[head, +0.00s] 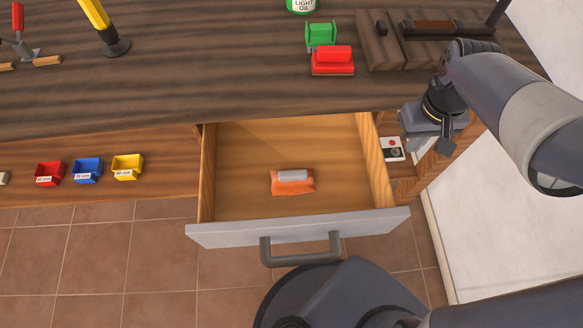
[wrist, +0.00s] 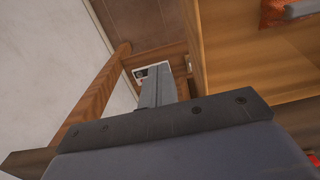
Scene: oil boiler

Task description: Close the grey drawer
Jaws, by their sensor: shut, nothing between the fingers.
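The grey drawer (head: 225,235) is pulled open from the wooden bench, and its wooden inside shows in the head view. Its front panel is light grey with a dark grey bar handle (head: 301,258). My gripper (head: 428,148) is shut and empty, to the right of the drawer's right side wall and near the bench edge. It is behind the drawer front and apart from the handle. In the wrist view, my shut fingers (wrist: 160,88) point down beside the wooden drawer wall (wrist: 235,50). Whether they touch the wood is unclear.
An orange item with a grey cylinder (head: 293,181) lies in the drawer. Small red, blue and yellow bins (head: 87,170) stand left. The tiled floor (head: 110,255) in front is clear at left.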

